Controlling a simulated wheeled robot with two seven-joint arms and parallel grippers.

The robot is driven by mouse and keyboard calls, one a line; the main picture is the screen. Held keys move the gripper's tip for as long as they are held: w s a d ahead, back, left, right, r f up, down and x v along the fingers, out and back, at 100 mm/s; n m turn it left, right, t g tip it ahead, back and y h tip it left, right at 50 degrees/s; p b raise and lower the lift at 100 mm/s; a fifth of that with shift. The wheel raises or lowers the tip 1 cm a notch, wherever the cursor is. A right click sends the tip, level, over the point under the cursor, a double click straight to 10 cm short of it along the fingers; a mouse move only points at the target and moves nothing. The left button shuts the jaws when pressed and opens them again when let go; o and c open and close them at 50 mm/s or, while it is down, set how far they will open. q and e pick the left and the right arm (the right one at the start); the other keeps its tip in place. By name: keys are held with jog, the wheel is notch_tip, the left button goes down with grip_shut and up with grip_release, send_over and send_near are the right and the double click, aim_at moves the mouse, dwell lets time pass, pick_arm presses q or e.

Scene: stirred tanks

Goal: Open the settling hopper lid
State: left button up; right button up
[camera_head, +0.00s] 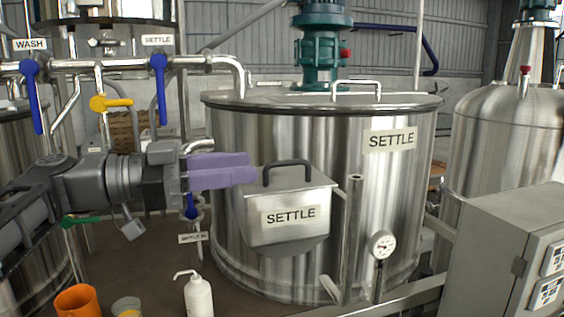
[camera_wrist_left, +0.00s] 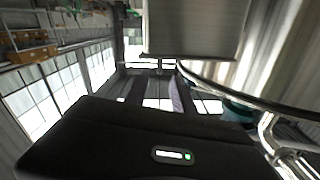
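The settling hopper (camera_head: 289,232) is a steel box with a SETTLE label on the front of the large SETTLE tank. Its lid (camera_head: 300,181) looks shut, with a dark arched handle (camera_head: 287,165) on top. My left gripper (camera_head: 250,168) has lavender fingers and reaches in from the left, just left of the handle; no contact shows. In the left wrist view, its fingers (camera_wrist_left: 156,96) stand apart with nothing visible between them. The hopper (camera_wrist_left: 193,28) appears upside down at the top of that view. My right gripper is out of view.
The SETTLE tank (camera_head: 385,215) stands behind the hopper. Pipes with blue valve handles (camera_head: 159,90) and a yellow one (camera_head: 111,103) run above my left arm. A gauge (camera_head: 382,245) and a grey control cabinet (camera_head: 510,245) stand right. A white bottle (camera_head: 198,297) and an orange cup (camera_head: 78,301) sit low in front.

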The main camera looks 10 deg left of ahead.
aim_at(278, 162)
pick_arm(q)
jog(key=p+x, duration=0.2)
jog(key=x, duration=0.4)
jog(key=shift+w+d+r, duration=0.15)
jog(key=shift+d, duration=0.2)
jog(key=shift+w+d+p, duration=0.25)
jog(key=shift+d+p, duration=0.05)
jog(key=shift+d, duration=0.05)
jog(key=shift+c, duration=0.2)
grip_shut()
dwell(0.6)
